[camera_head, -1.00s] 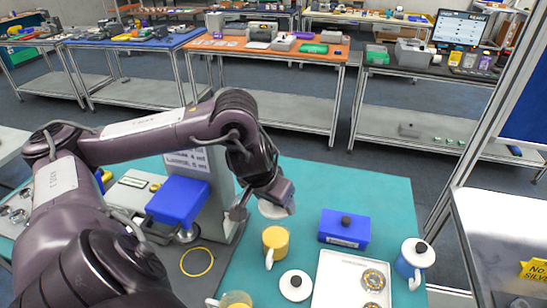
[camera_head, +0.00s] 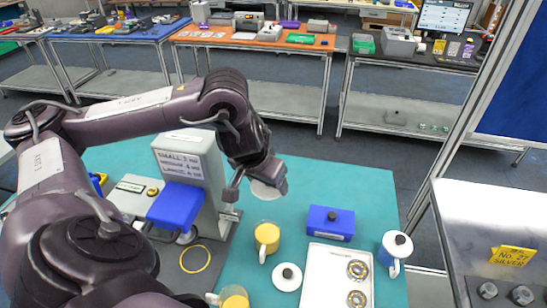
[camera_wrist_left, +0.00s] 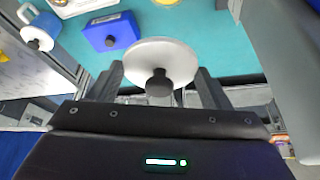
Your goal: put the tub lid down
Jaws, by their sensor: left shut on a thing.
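My left gripper (camera_head: 266,178) is shut on a round white lid (camera_head: 265,191) with a dark knob, behind the yellow mug. In the left wrist view the lid (camera_wrist_left: 172,60) sits between my left fingers (camera_wrist_left: 160,82), which hold it by its dark knob. It appears to be held above the teal table (camera_head: 345,190); the exact height is hard to judge. A second white lid with a black knob (camera_head: 287,277) lies on the table near the front. My right gripper is in neither view.
A yellow mug (camera_head: 267,238), a blue box with a knob (camera_head: 331,223), a blue mug with a white lid (camera_head: 395,253) and a white tray (camera_head: 333,262) stand nearby. A machine with a blue part (camera_head: 178,207) is left. Clear teal table lies behind the blue box.

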